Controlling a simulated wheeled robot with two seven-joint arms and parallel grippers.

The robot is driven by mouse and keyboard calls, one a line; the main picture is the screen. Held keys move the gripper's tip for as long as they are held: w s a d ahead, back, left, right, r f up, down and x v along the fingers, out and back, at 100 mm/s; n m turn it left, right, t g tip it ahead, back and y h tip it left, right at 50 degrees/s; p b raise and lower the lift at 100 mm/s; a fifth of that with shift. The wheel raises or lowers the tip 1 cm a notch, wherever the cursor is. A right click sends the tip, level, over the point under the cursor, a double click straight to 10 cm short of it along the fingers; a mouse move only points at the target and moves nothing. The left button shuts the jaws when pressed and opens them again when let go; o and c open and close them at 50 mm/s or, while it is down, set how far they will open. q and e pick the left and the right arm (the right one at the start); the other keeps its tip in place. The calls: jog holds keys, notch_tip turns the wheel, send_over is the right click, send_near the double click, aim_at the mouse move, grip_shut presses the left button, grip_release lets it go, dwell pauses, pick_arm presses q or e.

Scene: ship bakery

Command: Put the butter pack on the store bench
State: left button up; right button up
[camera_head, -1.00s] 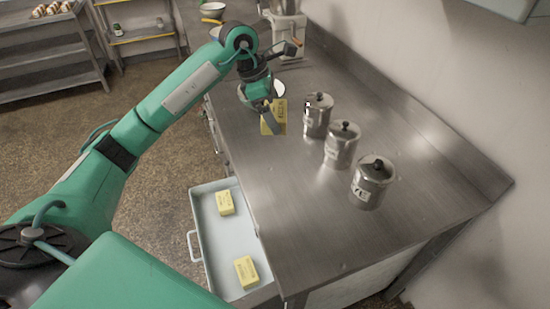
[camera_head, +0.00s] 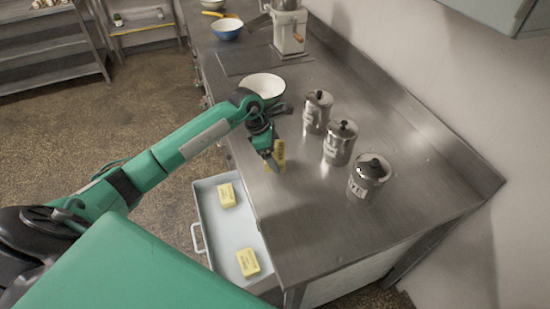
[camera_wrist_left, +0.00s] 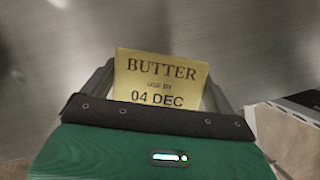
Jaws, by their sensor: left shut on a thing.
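My left gripper (camera_head: 271,161) is shut on a yellow butter pack (camera_head: 280,152) at the near left part of the steel bench (camera_head: 310,215). In the left wrist view the butter pack (camera_wrist_left: 160,75) sits between the two fingers, its label reading "BUTTER", "04 DEC". I cannot tell whether the pack touches the bench top. Two more yellow butter packs lie in the open drawer (camera_head: 220,240): one at the far end (camera_head: 226,195) and one at the near end (camera_head: 248,262). My right gripper is not in view.
Three lidded steel canisters (camera_head: 341,143) stand in a row right of the gripper. A white bowl (camera_head: 265,86), a blue bowl (camera_head: 227,28) and a grinder-like machine (camera_head: 288,30) stand farther back. The bench's near right area is clear. Metal shelves (camera_head: 50,50) stand at the far left.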

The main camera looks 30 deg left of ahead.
pick_arm(q)
notch_tip(320, 180, down, 3)
jog(key=shift+f+p, duration=0.15)
jog(key=shift+p, duration=0.4)
jog(key=shift+f, duration=0.35)
jog(key=shift+f, duration=0.1)
jog(key=shift+f, duration=0.15)
jog(key=o, duration=0.9)
jog(key=shift+c, duration=0.2)
